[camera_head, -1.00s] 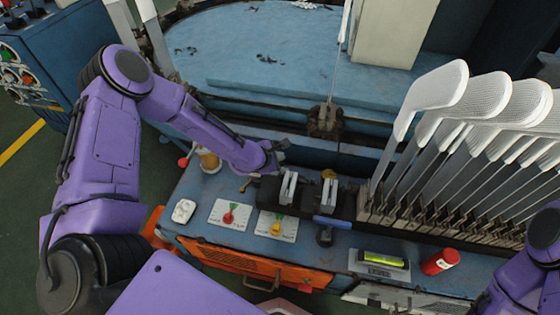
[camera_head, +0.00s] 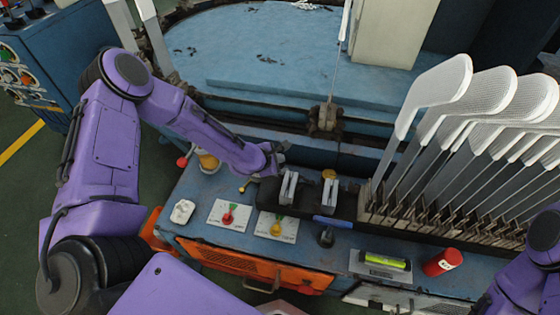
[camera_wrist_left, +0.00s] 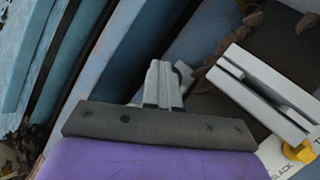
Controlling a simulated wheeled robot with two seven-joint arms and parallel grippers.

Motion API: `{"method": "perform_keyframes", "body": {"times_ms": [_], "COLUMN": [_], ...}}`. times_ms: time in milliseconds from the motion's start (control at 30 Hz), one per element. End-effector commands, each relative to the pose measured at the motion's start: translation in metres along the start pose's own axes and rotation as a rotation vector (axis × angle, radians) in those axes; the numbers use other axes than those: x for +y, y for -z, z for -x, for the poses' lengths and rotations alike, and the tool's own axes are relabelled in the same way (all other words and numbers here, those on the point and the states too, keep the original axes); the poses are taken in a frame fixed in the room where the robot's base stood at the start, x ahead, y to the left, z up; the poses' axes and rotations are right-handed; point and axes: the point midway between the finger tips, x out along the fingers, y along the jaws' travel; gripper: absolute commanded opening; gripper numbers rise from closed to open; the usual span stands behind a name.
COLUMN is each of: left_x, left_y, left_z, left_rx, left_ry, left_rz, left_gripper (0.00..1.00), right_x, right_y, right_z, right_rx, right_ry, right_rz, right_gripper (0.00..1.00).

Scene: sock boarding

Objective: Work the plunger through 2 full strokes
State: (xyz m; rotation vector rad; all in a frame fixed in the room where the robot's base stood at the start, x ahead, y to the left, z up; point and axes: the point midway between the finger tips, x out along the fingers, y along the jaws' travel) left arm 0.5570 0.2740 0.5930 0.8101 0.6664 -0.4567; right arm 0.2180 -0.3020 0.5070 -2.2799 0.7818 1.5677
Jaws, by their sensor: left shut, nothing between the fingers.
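I cannot tell for sure which part is the plunger. A small yellow knob on a short stem (camera_head: 242,189) stands at the left of the black block (camera_head: 268,190). A round brass-coloured head (camera_head: 329,174) shows at the block's right. My left gripper (camera_head: 281,150) is above the back of the bench, behind the block, its tips small and dark here. In the left wrist view its grey fingers (camera_wrist_left: 162,84) are together and empty, apart from the slotted grey bracket (camera_wrist_left: 265,92) at the right. My right arm enters at the lower right; its gripper is out of view.
Two valve plates with a red handle (camera_head: 229,215) and a yellow handle (camera_head: 276,227) lie in front. An amber jar (camera_head: 208,160) is at the left. A rack of white sock boards (camera_head: 440,95) fills the right.

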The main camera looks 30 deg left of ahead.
Motion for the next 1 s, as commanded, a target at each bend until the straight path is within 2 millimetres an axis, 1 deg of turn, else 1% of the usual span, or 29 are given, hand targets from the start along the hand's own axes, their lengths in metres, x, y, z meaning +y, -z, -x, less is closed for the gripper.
{"method": "perform_keyframes", "body": {"times_ms": [767,1000], "left_x": [-0.0065,-0.0062], "left_y": [0.0071,0.0066], "left_z": [-0.0073,-0.0066], "left_rx": [0.003,0.003], "left_ry": [0.003,0.003], "left_rz": [0.001,0.001], "left_gripper": [0.0,0.0], "right_x": [-0.0008,-0.0007], "right_y": [-0.0037,-0.0033], "right_z": [-0.0089,-0.008], "right_rx": [0.0,0.0], "right_ry": [0.0,0.0], "right_rz": [0.0,0.0], "right_gripper": [0.43,0.43]}}
